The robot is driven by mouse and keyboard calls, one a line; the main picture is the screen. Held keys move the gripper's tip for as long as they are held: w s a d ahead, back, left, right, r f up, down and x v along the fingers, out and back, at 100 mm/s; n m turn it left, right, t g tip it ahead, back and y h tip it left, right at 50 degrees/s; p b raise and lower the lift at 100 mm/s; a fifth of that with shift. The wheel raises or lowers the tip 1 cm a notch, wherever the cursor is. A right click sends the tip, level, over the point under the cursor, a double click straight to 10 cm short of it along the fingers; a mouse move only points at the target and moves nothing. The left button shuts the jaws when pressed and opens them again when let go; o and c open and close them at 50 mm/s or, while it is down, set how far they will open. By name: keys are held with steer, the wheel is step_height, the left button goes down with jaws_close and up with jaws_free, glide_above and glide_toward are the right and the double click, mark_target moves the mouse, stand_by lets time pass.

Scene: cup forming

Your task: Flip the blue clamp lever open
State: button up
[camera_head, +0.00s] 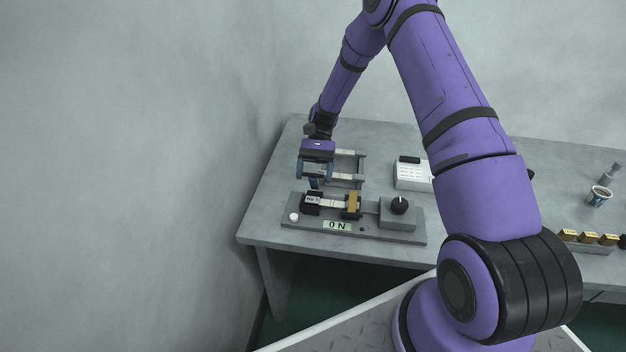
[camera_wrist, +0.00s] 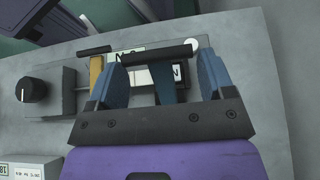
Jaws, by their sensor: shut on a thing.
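The blue clamp lever (camera_wrist: 165,88) shows in the wrist view as a dark blue arm topped by a black crossbar handle. My gripper (camera_wrist: 160,65) has one blue finger at each end of that crossbar and is shut on it. In the head view my gripper (camera_head: 314,177) points down at the left part of the fixture, with a bit of the blue lever (camera_head: 314,184) showing below it. The fixture's grey base plate (camera_head: 380,235) lies on the table. My gripper hides most of the lever in the head view.
The fixture carries a black knob (camera_head: 399,204), a brass block (camera_head: 353,204), an ON label (camera_head: 337,225) and a white button (camera_head: 294,217). A white box (camera_head: 411,175) stands behind to the right. A wall is close on the left.

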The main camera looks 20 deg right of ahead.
steer(key=shift+w+d+r, duration=0.1)
steer(key=shift+w+d, duration=0.25)
steer(key=shift+w, duration=0.2)
steer(key=shift+w+d, duration=0.4)
steer(key=shift+w, duration=0.15)
steer(key=shift+w+d, duration=0.15)
steer(key=shift+w, duration=0.05)
jaws_close()
steer(key=o, duration=1.3)
jaws_free()
steer(key=shift+s, duration=0.1)
steer(key=shift+c, duration=0.2)
steer(key=v, duration=1)
steer(key=shift+w+d, duration=0.15)
steer(key=shift+w, duration=0.2)
